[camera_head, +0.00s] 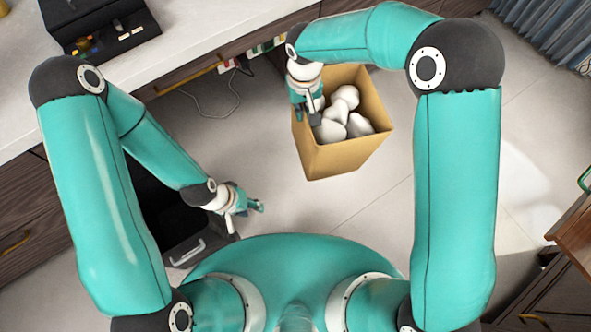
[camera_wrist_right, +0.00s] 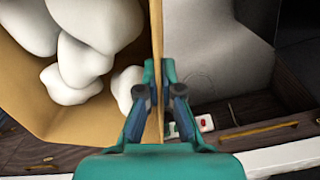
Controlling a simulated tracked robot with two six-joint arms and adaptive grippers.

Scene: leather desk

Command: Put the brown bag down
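The brown bag (camera_head: 345,155) is open-topped and full of several white rounded lumps. It stands out in front of me, right of the middle of the head view, slightly tilted in the picture. Whether its base touches the floor I cannot tell. My right gripper (camera_head: 308,115) is at the bag's left rim. In the right wrist view the bag's wall (camera_wrist_right: 157,25) runs between the two fingers of this gripper (camera_wrist_right: 158,75), which are closed on it. My left gripper (camera_head: 248,212) is empty, apart from the bag at its lower left, with its fingers spread.
A white-topped desk (camera_head: 190,45) with dark drawers runs along the upper left, with a black box (camera_head: 100,25) on it. A cable (camera_head: 225,105) hangs by the drawers. A black case (camera_head: 185,225) is beside my left arm. Pale floor (camera_head: 400,205) is clear around the bag. A wooden cabinet (camera_head: 570,245) stands at right.

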